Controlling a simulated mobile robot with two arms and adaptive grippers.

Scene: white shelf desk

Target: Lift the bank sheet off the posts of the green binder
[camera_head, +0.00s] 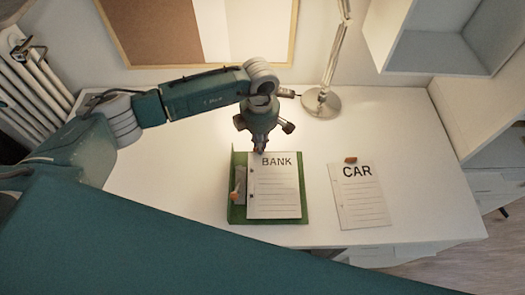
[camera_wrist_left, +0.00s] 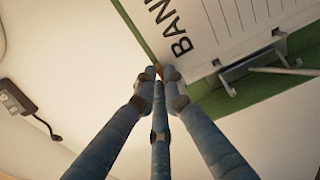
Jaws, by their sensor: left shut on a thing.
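The white bank sheet (camera_head: 274,190) lies over the green binder (camera_head: 238,160) on the desk, its holes along the left edge. The binder's metal post mechanism (camera_head: 239,184) shows beside that edge. In the left wrist view, the mechanism (camera_wrist_left: 262,66) is next to the holes of the bank sheet (camera_wrist_left: 215,30); I cannot tell whether the posts pass through them. My left gripper (camera_head: 260,150) is at the sheet's top edge, shut on its small orange tab. In the left wrist view, the fingertips (camera_wrist_left: 158,74) meet around the tab, mostly hidden. My right gripper is out of view.
A car sheet (camera_head: 361,200) with an orange tab lies right of the binder. A lamp base (camera_head: 322,101) stands at the back of the white desk (camera_head: 420,180). A small orange piece (camera_head: 234,196) is at the binder's left. The desk's right side is clear.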

